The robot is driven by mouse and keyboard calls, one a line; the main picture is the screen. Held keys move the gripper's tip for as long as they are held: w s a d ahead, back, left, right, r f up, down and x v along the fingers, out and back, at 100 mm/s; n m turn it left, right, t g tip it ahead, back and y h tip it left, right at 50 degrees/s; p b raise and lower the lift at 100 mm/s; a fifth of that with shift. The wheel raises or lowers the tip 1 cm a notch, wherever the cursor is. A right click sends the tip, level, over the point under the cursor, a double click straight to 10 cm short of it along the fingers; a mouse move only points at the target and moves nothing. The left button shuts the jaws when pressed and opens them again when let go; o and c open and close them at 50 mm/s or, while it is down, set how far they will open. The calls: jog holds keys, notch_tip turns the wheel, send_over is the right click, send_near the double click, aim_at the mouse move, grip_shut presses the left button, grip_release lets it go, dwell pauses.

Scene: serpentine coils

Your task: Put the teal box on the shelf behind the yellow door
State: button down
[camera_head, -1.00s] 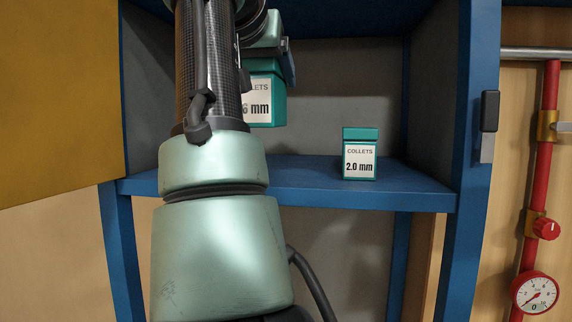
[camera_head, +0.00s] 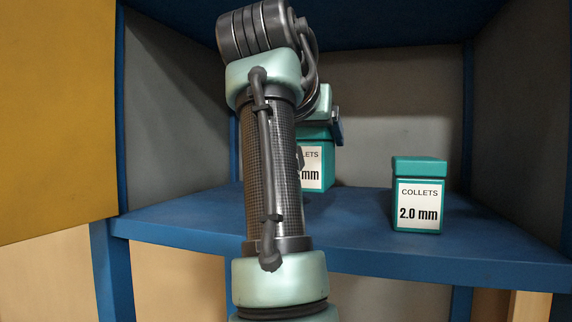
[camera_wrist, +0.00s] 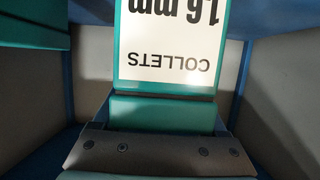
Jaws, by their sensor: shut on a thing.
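A teal box labelled COLLETS (camera_head: 318,168) is in my gripper inside the blue cabinet, over the shelf (camera_head: 350,215). My arm hides its left part in the head view. In the wrist view the label on the box (camera_wrist: 165,105) reads 1.6 mm upside down. My gripper (camera_wrist: 160,150) is shut on its lid end. The box looks upright, its bottom at or just above the shelf; I cannot tell whether it touches. The yellow door (camera_head: 55,110) stands open at the left.
A second teal box, labelled 2.0 mm (camera_head: 418,205), stands on the shelf to the right, nearer the front. Grey side and back walls and a blue top enclose the compartment. Bare shelf lies between the two boxes.

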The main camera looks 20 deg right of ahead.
aim_at(315, 162)
jog(key=shift+s+f+p, duration=0.2)
jog(key=shift+f+p, duration=0.25)
jog(key=shift+f, duration=0.8)
jog(key=shift+w+f, duration=0.15)
jog(key=shift+f, duration=0.65)
jog(key=shift+f, duration=0.15)
grip_release()
jog(key=b+v, duration=0.7)
jog(key=v, duration=0.5)
